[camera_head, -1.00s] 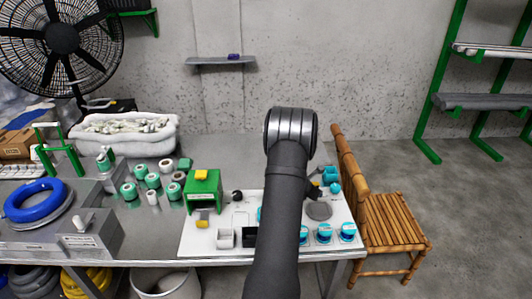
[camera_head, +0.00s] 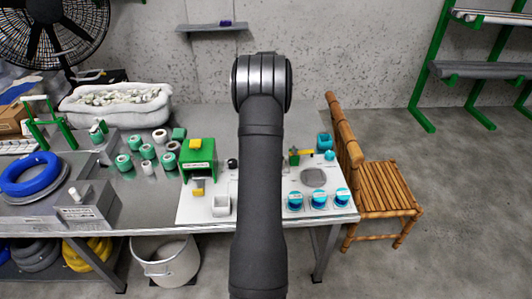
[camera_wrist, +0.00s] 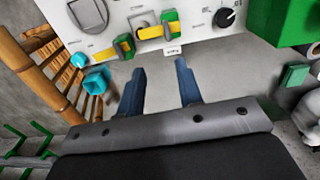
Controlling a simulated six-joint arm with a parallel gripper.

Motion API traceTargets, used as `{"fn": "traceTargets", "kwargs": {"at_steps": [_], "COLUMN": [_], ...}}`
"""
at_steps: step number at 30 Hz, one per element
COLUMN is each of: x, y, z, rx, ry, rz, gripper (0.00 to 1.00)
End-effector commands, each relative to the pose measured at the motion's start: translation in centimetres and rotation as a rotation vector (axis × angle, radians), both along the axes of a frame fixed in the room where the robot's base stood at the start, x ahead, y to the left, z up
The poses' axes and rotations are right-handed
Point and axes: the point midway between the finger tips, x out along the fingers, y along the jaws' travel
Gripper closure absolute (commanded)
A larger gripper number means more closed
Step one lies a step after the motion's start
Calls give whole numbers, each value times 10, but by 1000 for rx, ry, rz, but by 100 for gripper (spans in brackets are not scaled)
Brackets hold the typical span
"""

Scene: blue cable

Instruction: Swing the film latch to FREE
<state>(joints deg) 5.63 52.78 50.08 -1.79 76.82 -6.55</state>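A green-and-yellow latch-like fitting (camera_wrist: 150,32) is on the white panel (camera_wrist: 205,32) in the wrist view. Its yellow bar lies between two green blocks, with a small white label beside it, too small to read. In the head view a green and yellow part (camera_head: 302,154) shows just right of my arm, likely the same fitting. My gripper (camera_wrist: 160,72) is open and empty, its two blue-grey fingers apart. The fingertips are below the fitting in the wrist view, over bare grey surface, and do not appear to touch it. My arm hides my gripper in the head view.
A black knob (camera_wrist: 228,17) and a green box (camera_wrist: 285,20) are to the fitting's right in the wrist view. Teal cups (camera_wrist: 95,80) and a bamboo chair (camera_wrist: 45,55) are at left. Several blue-topped round parts (camera_head: 318,199) line the panel's front.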

Motion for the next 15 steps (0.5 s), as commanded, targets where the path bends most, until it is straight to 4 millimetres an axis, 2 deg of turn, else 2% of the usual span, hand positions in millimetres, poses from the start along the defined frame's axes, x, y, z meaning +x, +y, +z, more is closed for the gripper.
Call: {"fn": "traceTargets", "kwargs": {"at_steps": [5,8,15], "x": [0,0,0], "y": [9,9,8], "z": [-2,-16,-67], "rx": [34,33,31], "ry": [5,6,7], "rz": [-27,-26,-24], "gripper": [67,67,67]}}
